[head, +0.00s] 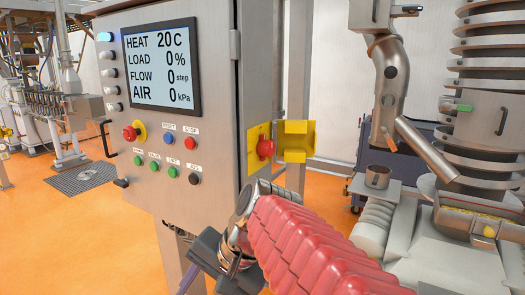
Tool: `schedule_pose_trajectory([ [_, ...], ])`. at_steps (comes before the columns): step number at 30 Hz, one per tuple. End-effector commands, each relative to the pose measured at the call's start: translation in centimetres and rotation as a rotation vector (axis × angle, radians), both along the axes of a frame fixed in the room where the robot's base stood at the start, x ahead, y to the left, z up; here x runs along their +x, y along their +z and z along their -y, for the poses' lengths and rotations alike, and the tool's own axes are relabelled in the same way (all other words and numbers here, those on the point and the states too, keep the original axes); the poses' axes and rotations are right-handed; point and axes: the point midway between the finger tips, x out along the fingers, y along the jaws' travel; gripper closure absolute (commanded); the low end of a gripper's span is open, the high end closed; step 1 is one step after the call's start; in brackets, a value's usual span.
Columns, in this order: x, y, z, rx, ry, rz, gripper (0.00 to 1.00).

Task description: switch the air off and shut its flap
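A red knob (265,149) sits on a yellow plate (254,136) on the right side of the grey control cabinet. I take it for the air switch; its label and exact setting cannot be read. The yellow flap (297,141) stands open to the right of the knob, which is uncovered. The cabinet display (161,67) reads AIR 0 kPa. My arm in its red ribbed sleeve reaches in from the lower right. Its metal and dark end, where my gripper (232,235) is, lies below the knob, apart from it. The fingers cannot be made out clearly.
The cabinet front (218,110) carries a red button (131,133) on yellow and several smaller buttons. At the right stand bent metal pipes (392,90) and a ringed column (492,55). Orange floor (60,235) is open at the lower left.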

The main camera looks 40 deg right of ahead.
Motion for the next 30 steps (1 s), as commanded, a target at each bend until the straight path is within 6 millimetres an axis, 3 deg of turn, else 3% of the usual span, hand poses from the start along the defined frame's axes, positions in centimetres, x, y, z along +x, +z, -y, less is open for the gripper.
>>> schedule_pose_trajectory([
  [8, 3.9, 4.1, 4.3, 0.382, -0.368, -0.054, 0.49],
  [16, 5.5, 7.9, 10.2, 0.683, -0.591, -0.045, 0.49],
  [23, 5.6, 11.6, 16.6, 0.939, -0.742, 0.004, 0.49],
  [30, 3.5, 15.7, 24.6, 1.199, -0.859, 0.098, 0.49],
])
